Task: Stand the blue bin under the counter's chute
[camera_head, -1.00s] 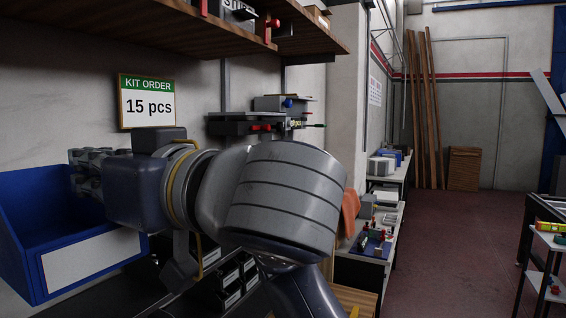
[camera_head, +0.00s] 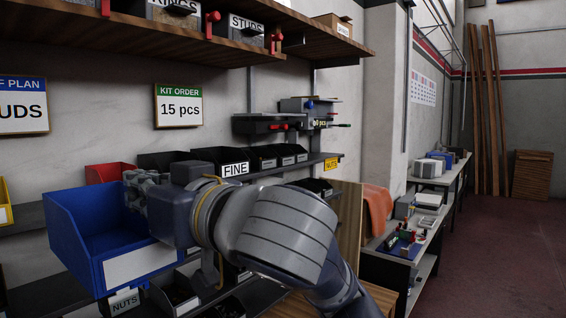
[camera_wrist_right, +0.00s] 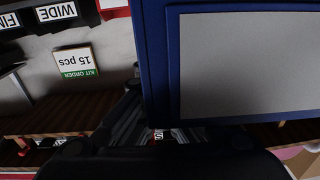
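My right gripper (camera_head: 136,190) is shut on the side wall of the blue bin (camera_head: 72,222), which hangs upright in the air at the left. The bin has a blank white label (camera_head: 140,264) on its front and looks empty. In the right wrist view, the blue bin (camera_wrist_right: 155,60) fills the upper right, with the gripper's fingers (camera_wrist_right: 127,115) at its edge. A grey counter (camera_head: 306,106) with a small "0 pcs" display is on the wall at the back, beyond my right arm and apart from the bin. I cannot clearly make out its chute. My left gripper is not in view.
A shelf of black bins (camera_head: 275,152) with a "FINE" label runs behind my arm. A red bin (camera_head: 108,172) sits behind the blue one. A wooden shelf (camera_head: 200,45) hangs overhead. Lower bins (camera_head: 175,290) are beneath. A side bench (camera_head: 445,180) and open floor lie right.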

